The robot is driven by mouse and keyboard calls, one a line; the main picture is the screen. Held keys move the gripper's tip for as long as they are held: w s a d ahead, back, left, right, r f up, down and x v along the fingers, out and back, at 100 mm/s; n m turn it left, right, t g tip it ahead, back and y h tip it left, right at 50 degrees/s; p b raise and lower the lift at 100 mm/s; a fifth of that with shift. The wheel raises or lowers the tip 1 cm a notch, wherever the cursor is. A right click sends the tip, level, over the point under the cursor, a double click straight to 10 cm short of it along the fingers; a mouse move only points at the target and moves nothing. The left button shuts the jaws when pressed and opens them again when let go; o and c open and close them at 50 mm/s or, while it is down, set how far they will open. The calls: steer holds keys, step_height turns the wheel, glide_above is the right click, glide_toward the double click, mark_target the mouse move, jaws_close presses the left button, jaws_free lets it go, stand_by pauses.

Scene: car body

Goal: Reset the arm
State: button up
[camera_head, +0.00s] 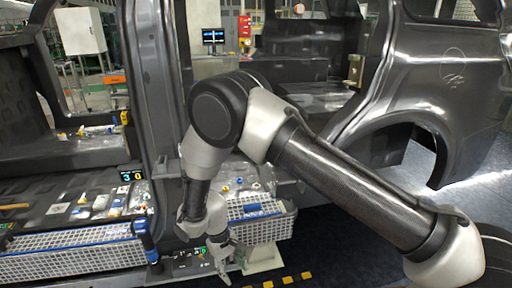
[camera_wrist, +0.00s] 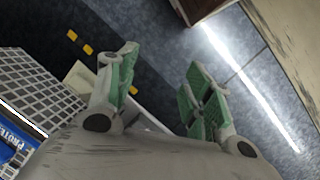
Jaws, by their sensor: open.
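My gripper (camera_head: 232,264) hangs low in the head view, in front of the white mesh basket area and beside the car body (camera_head: 440,60). In the wrist view my gripper (camera_wrist: 160,92) shows two fingers with green pads, spread apart. Nothing is between the fingers; dark floor shows through the gap. My arm crosses the middle of the head view and hides part of the car's door opening.
A white mesh basket (camera_head: 75,262) with small parts above it stands at the lower left. A blue-and-black tool (camera_head: 146,240) hangs at its right end. Yellow floor marks (camera_head: 290,280) lie on the dark floor. A monitor (camera_head: 214,37) stands at the back.

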steer(key=d+r+m, duration=0.1)
steer(key=d+r, duration=0.6)
steer(key=r, duration=0.3)
steer(key=w+d+r+y, duration=0.1)
steer(key=d+r, duration=0.7)
steer(key=r, duration=0.2)
steer(key=d+r+m, duration=0.1)
steer(key=d+r, duration=0.6)
steer(key=r, duration=0.4)
steer(key=s+d+r+m+t, duration=0.2)
steer(key=s+d+r, duration=0.2)
steer(key=d, duration=0.3)
steer(key=s+d+r+m+t+y, duration=0.1)
steer(key=s+d+r+m+t, duration=0.1)
steer(key=s+d+r, duration=0.2)
steer(key=s+d+r+m+t, duration=0.2)
steer(key=s+d+r, duration=0.2)
steer(key=d+r, duration=0.4)
steer(key=d, duration=0.3)
steer(key=shift+r+y, duration=0.35)
steer(key=shift+y, duration=0.05)
steer(key=shift+a, duration=0.1)
